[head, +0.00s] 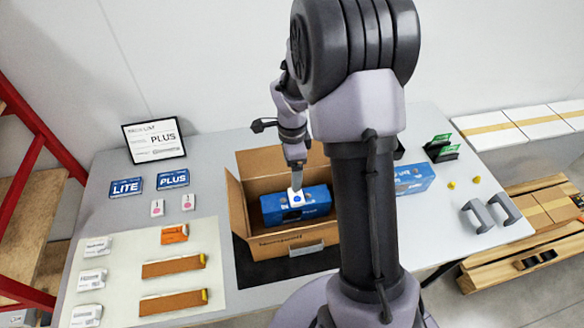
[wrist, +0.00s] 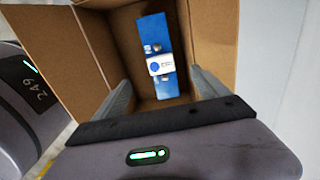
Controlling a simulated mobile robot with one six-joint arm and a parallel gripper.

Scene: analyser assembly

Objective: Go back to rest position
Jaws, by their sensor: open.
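My gripper (wrist: 158,92) is open, its two fingers spread apart with nothing between them. In the head view my gripper (head: 296,180) hangs over the open cardboard box (head: 240,205), and my arm hides part of it. A blue packet (head: 315,203) with a white label lies inside the box. In the wrist view the blue packet (wrist: 157,38) lies on the floor of the cardboard box (wrist: 110,62), beyond the fingertips. I cannot tell the exact gap between fingertips and packet.
The table (head: 220,260) holds a framed sign (head: 154,140), LITE (head: 126,187) and PLUS (head: 173,178) cards, and a pale mat (head: 195,226) with small parts. Another blue box (head: 412,179) and grey brackets (head: 490,214) stand right of my arm. A red rack (head: 42,132) is at left.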

